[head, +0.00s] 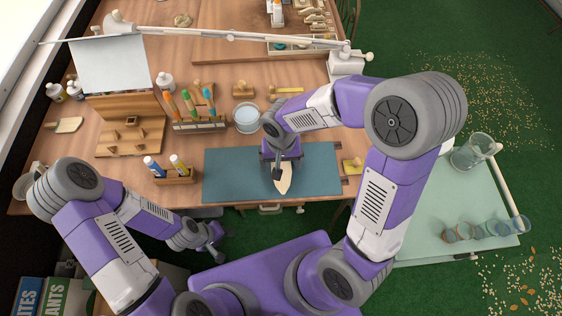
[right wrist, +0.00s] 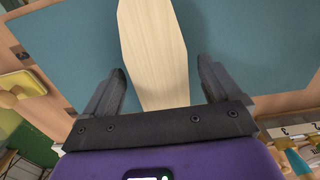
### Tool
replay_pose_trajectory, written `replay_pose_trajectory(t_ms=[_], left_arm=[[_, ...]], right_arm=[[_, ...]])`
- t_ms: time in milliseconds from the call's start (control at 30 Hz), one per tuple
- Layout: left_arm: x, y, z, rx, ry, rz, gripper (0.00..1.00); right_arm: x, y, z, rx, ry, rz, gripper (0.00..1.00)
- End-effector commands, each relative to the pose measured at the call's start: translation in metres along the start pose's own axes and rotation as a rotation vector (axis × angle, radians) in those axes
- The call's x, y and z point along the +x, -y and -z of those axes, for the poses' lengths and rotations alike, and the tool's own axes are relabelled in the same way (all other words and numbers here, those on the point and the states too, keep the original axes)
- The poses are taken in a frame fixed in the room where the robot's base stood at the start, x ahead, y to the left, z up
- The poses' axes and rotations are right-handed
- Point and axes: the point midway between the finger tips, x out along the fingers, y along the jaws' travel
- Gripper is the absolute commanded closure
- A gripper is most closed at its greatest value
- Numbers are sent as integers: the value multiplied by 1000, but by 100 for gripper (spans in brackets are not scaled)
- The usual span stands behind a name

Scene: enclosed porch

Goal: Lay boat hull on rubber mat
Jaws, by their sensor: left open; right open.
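The pale wooden boat hull (head: 284,182) lies on the teal rubber mat (head: 228,178) near its front edge, with its tip pointing toward me. In the right wrist view the hull (right wrist: 152,45) is a long light plank shape over the mat (right wrist: 240,45). My right gripper (head: 278,170) is over the hull and hides part of it in the head view. Its fingers (right wrist: 162,85) are open, one on each side of the hull with gaps between. My left gripper (head: 215,243) is open and empty, low in front of the table edge.
A marker holder (head: 175,177) stands left of the mat, and a brush rack (head: 200,126) and round bowl (head: 247,118) stand behind it. A pale green side table (head: 430,215) holds glassware.

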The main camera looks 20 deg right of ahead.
Motion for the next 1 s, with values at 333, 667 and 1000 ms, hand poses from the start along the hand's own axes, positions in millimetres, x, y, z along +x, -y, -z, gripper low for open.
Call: replay_pose_trajectory(t_ms=[333,667,1000], left_arm=[[-29,-11,-1,0,0,0,52],[-39,-15,-2,0,0,0,52],[-39,-15,-2,0,0,0,52]], right_arm=[[-79,1,1,0,-7,5,9],[-114,0,0,-1,-3,2,9],[-115,0,0,-1,-2,2,9]])
